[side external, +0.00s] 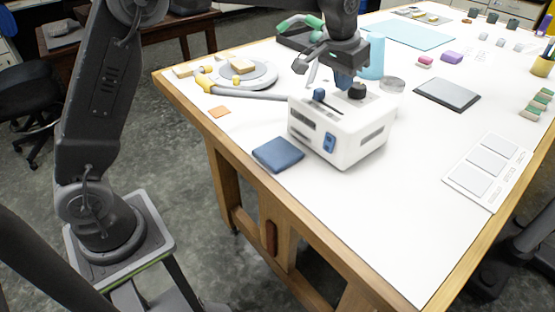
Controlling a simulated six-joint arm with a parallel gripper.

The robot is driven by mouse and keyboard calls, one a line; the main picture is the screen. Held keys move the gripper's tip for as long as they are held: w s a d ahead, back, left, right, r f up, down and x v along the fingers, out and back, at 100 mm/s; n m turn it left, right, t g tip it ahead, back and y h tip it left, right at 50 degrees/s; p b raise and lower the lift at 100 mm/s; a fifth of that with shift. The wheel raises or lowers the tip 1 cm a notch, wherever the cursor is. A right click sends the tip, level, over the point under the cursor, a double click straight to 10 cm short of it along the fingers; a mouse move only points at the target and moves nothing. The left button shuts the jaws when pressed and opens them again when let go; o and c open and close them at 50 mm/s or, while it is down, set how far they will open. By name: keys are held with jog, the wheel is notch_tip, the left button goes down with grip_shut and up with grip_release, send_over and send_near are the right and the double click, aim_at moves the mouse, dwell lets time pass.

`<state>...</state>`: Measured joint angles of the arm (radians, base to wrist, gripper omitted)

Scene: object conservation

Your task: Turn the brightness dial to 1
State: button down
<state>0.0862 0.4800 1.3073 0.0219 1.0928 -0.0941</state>
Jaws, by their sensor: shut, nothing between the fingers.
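A white box (337,142) stands on the table, with controls on its top and front. A black round dial (357,91) sits on top toward the back right; its markings are too small to read. A blue slider knob (319,94) sits to its left in a dark slot. A blue rocker switch (330,143) is on the front face. My gripper (346,82) points down over the box top, shut, with its tips close to the dial. I cannot tell whether the tips touch the dial, and nothing shows held in them.
A dark blue pad (278,154) lies left of the box. A grey plate (246,74) with blocks and a yellow-ended grey piece (240,91) lie behind it. A light blue cup (373,58) and a clear round container (392,84) stand behind. The table (400,222) is clear in front right.

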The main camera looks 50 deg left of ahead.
aim_at(352, 103)
jog(key=shift+f, duration=0.55)
jog(key=shift+s+d, duration=0.1)
jog(key=shift+d, duration=0.1)
jog(key=shift+s+d, duration=0.1)
jog(key=shift+d, duration=1.05)
jog(key=shift+w+d, duration=0.1)
jog(key=shift+w, duration=0.1)
jog(key=shift+s, duration=0.15)
jog(key=shift+s+d, duration=0.1)
jog(key=shift+s, duration=0.1)
jog(key=shift+r, duration=3.25)
